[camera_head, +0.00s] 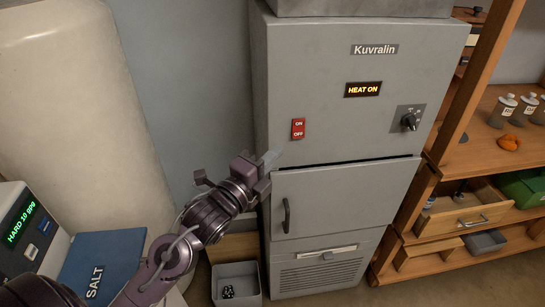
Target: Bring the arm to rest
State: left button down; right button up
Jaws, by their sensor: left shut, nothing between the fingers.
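My left arm comes in from the lower left. Its gripper (268,160) is shut and empty, raised in front of the left edge of the grey Kuvralin cabinet (330,62). The fingertips are near the seam above the cabinet's lower door (345,200); whether they touch it I cannot tell. The red ON/OFF switch (298,128) is just above and right of the fingertips. A lit display (363,89) reads HEAT ON. A black knob (408,121) is at the cabinet's right. My right gripper is not in view.
A beige tank (75,100) and a meter reading HARD 10 gpg (22,225) stand left, by a blue SALT box (100,265). A grey bin (236,284) is below the gripper. A wooden shelf (470,160) with an open drawer (465,213) stands right.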

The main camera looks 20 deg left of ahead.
pick_arm(q)
jog(key=w+a+f+n+g+y, duration=0.1)
jog(key=a+f+n+g, duration=0.15)
jog(key=f, duration=0.95)
jog(key=w+a+f+n+g+y, duration=0.15)
jog(key=f+n, duration=0.25)
jog(key=f, duration=0.8)
jog(key=s+f+n+g, duration=0.2)
jog(key=s+f, duration=0.2)
jog(key=f, duration=0.5)
jog(key=s+f+n+g, duration=0.2)
jog(key=s+f, duration=0.2)
jog(key=f, duration=0.6)
jog(key=s+f+n+g, duration=0.4)
jog(key=s+f, duration=0.9)
jog(key=f, duration=0.2)
jog(key=s+d+f+n+g, duration=0.1)
jog(key=s+f+g, duration=0.1)
jog(key=s, duration=0.5)
jog(key=s+d+f+n+g, duration=0.1)
jog(key=s+f+n, duration=0.1)
jog(key=s+f, duration=0.3)
jog(key=s+d+f+n+g+y, duration=0.1)
jog(key=s+f+g, duration=0.1)
jog(key=s, duration=0.8)
jog(key=shift+f+g, duration=0.3)
jog(key=shift+f, duration=0.6)
